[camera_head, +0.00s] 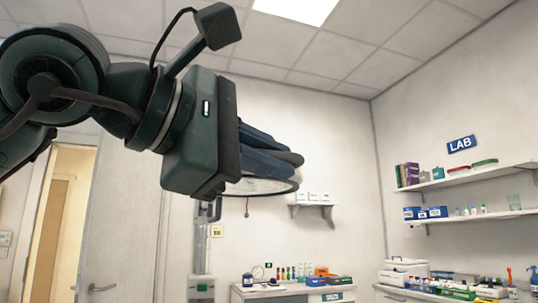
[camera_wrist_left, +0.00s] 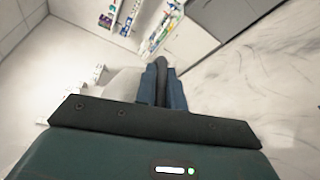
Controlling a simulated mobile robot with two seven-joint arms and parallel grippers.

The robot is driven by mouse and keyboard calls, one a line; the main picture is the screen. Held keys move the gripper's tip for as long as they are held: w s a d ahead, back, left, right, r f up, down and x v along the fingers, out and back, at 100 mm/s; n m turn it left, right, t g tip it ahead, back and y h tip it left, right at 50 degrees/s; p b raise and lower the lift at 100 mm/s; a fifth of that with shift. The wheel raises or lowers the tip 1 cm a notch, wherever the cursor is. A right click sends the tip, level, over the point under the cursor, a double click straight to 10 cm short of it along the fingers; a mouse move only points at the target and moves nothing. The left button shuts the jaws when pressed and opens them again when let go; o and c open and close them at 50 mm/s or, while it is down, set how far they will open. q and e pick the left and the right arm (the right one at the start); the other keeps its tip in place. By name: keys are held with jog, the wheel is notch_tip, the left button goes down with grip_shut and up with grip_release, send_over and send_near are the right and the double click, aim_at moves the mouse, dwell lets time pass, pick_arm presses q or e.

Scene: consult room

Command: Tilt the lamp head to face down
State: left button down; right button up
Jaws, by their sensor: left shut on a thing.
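The lamp head (camera_head: 258,187) is a pale disc with a dark rim, seen as a flat ellipse just below my left gripper's fingers. It lies close to level, with its pale face partly visible. Its upper part is hidden behind my gripper. The lamp's grey post (camera_head: 201,248) stands below my wrist. My left gripper (camera_head: 292,158) reaches in from the left, its fingers shut on the lamp head's edge. In the left wrist view the fingers (camera_wrist_left: 162,72) are close together, and a pale part of the lamp head (camera_wrist_left: 124,85) shows beside them. My right gripper is out of view.
A counter with bottles and boxes (camera_head: 293,292) stands at the back wall. A small wall shelf (camera_head: 315,205) is behind the lamp. Stocked shelves (camera_head: 470,180) line the right wall. A door (camera_head: 125,225) is at the left. The space right of the gripper is clear.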

pick_arm(q)
jog(key=shift+f, duration=0.1)
jog(key=c, duration=1.5)
grip_release()
jog(key=v, duration=1.3)
jog(key=shift+s+a+b, duration=0.1)
jog(key=shift+b, duration=0.3)
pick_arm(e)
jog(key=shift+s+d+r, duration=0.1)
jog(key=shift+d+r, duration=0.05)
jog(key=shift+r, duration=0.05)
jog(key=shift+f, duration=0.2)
